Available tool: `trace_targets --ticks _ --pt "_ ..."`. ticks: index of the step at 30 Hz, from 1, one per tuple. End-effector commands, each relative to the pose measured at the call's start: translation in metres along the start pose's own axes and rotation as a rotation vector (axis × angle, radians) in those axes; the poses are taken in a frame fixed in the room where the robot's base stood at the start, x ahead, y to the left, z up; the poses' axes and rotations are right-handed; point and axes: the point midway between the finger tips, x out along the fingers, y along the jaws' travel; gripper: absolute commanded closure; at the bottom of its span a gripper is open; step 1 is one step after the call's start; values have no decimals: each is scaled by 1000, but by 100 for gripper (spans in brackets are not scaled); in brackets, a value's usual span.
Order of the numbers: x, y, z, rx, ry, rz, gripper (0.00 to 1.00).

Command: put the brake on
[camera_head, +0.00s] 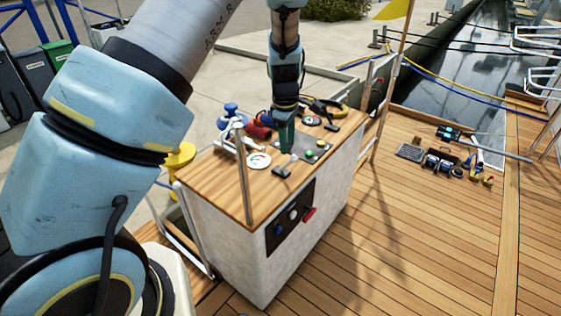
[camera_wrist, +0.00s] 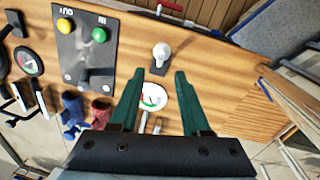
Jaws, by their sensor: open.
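A small lever with a pale round knob (camera_wrist: 161,51) stands on the wooden console top; in the head view its dark base (camera_head: 282,171) sits near the front edge. No marking shows which control is the brake. My gripper (camera_wrist: 160,74) is open and empty, its green fingers pointing down over the console. In the wrist view the knob lies just beyond and between the fingertips, apart from both. In the head view my gripper (camera_head: 287,150) hangs just behind the knob. A red handle (camera_head: 309,214) sits on the black panel of the console's front.
A grey plate with green (camera_wrist: 99,35) and yellow (camera_wrist: 65,26) buttons, marked IN and OUT, lies beside the lever. A white round gauge (camera_head: 258,160) is close by. A steel post (camera_head: 242,180) rises at the console's left. Deck to the right is clear near the console.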

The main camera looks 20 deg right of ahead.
Motion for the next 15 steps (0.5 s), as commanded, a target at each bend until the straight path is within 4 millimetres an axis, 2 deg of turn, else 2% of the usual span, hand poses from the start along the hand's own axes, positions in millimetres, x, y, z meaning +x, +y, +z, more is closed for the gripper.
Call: trace_targets --ticks 9,15 --pt "59 -2 -1 0 0 -4 53" --pt "81 -1 -1 0 0 -1 53"
